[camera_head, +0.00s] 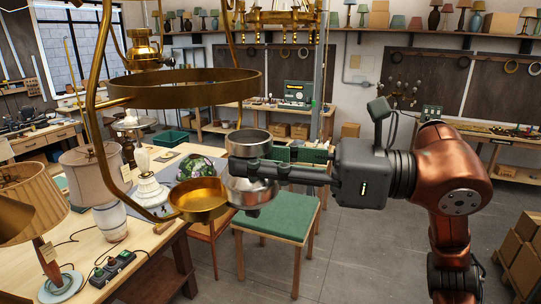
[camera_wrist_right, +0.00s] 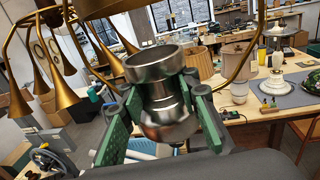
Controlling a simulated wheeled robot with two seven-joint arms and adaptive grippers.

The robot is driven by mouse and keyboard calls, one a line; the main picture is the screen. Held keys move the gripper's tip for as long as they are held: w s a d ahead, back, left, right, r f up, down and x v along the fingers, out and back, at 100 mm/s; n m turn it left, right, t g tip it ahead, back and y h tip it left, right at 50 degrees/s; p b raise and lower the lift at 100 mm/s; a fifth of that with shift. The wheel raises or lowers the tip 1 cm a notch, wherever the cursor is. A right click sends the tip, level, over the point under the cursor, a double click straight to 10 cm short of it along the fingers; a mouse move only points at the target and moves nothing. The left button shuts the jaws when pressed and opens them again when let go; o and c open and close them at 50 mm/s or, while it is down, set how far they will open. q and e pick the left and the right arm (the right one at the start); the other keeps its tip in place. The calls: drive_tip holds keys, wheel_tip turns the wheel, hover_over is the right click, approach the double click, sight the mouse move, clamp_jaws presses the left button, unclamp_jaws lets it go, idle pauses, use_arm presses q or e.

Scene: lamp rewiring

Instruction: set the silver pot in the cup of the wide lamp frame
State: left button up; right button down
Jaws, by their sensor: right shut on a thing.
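The silver pot (camera_head: 249,144) is upright, with a wide rim, a narrow waist and a round lower part. My right gripper (camera_head: 250,170) is shut on its waist and holds it in the air. The wrist view shows the pot (camera_wrist_right: 160,92) between the green-padded fingers (camera_wrist_right: 163,108). The wide lamp frame (camera_head: 185,90) is brass, with a broad ring and curved arms. Its shallow cup (camera_head: 198,200) hangs at the bottom and looks empty. In the head view the pot is just right of the cup; their depth gap is unclear. My left gripper is not in view.
A wooden workbench (camera_head: 150,255) on the left bears lamps, including a pleated-shade lamp (camera_head: 30,190) and a white-shaded lamp (camera_head: 95,175). A green-topped stool (camera_head: 280,218) stands below the pot. Brass horns (camera_wrist_right: 62,95) hang left in the wrist view.

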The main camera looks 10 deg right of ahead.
drive_tip(key=shift+w+a, duration=0.35)
drive_tip(key=shift+a, duration=0.2)
drive_tip(key=shift+w+p+x, duration=0.2)
drive_tip(key=shift+p+x, duration=0.55)
drive_tip(key=shift+x, duration=1.15)
drive_tip(key=shift+w+p+x, duration=0.15)
drive_tip(key=shift+p+x, duration=0.25)
drive_tip(key=shift+x, duration=0.7)
drive_tip(key=shift+w+p+x, duration=0.15)
drive_tip(key=shift+p+x, duration=0.2)
drive_tip(key=shift+x, duration=0.75)
drive_tip(key=f+b, duration=0.2)
drive_tip(key=f, duration=0.1)
drive_tip(key=shift+d+b, duration=0.3)
drive_tip(key=shift+d, duration=0.05)
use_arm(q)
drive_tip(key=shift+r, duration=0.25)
use_arm(e)
drive_tip(key=shift+f, duration=0.1)
use_arm(q)
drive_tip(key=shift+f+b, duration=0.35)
drive_tip(key=shift+b, duration=0.05)
use_arm(e)
drive_tip(key=shift+f, duration=0.2)
drive_tip(key=c, duration=1.4)
unclamp_jaws()
